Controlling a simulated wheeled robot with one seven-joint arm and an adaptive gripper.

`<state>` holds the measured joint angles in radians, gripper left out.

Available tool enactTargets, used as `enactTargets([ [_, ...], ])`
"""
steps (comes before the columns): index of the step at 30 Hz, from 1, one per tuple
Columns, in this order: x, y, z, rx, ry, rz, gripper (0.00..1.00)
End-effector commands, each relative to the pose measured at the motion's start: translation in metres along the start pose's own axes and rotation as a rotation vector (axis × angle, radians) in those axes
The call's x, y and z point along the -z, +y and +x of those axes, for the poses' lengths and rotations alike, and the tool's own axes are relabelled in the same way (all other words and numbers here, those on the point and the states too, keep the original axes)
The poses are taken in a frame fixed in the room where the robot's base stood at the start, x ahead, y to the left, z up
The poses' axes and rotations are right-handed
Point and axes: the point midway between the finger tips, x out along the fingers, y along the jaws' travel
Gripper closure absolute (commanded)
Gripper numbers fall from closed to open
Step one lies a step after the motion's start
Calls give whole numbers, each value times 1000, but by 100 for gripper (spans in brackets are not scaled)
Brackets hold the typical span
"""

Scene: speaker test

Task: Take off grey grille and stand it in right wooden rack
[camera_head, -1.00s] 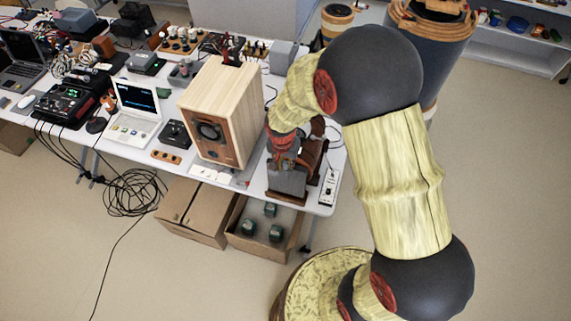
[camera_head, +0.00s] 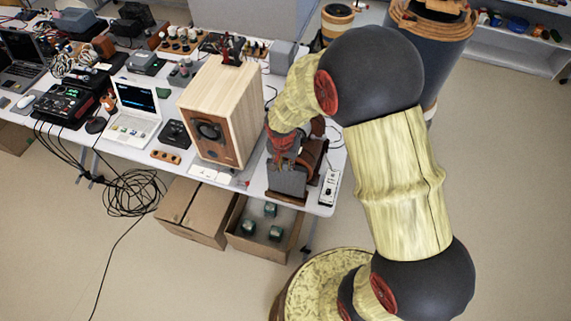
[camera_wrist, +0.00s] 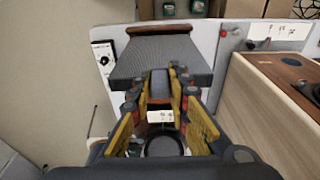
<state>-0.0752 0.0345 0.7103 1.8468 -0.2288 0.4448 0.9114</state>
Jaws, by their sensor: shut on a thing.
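The grey grille (camera_head: 287,180) is a flat dark panel to the right of the wooden speaker (camera_head: 222,112), whose front driver is bare. My gripper (camera_head: 286,150) is shut on the grille's upper part. The grille is upright or nearly so at the right wooden rack (camera_head: 312,160), and its lower edge is close to a brown wooden rail. In the wrist view the grille (camera_wrist: 175,58) lies beyond my fingers (camera_wrist: 160,88), with the wooden rail (camera_wrist: 160,27) along its far edge. Whether it is fully seated in the rack is hidden.
The speaker stands close on the left. An open box (camera_head: 240,240) is on the floor below. A laptop (camera_head: 137,105) and instruments fill the left.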

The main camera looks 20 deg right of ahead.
Motion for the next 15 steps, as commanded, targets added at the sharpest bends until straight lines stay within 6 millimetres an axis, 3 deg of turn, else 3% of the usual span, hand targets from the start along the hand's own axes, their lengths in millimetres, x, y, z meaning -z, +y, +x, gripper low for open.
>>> enactTargets([
  [15,-1,0,7,0,0,0,100],
])
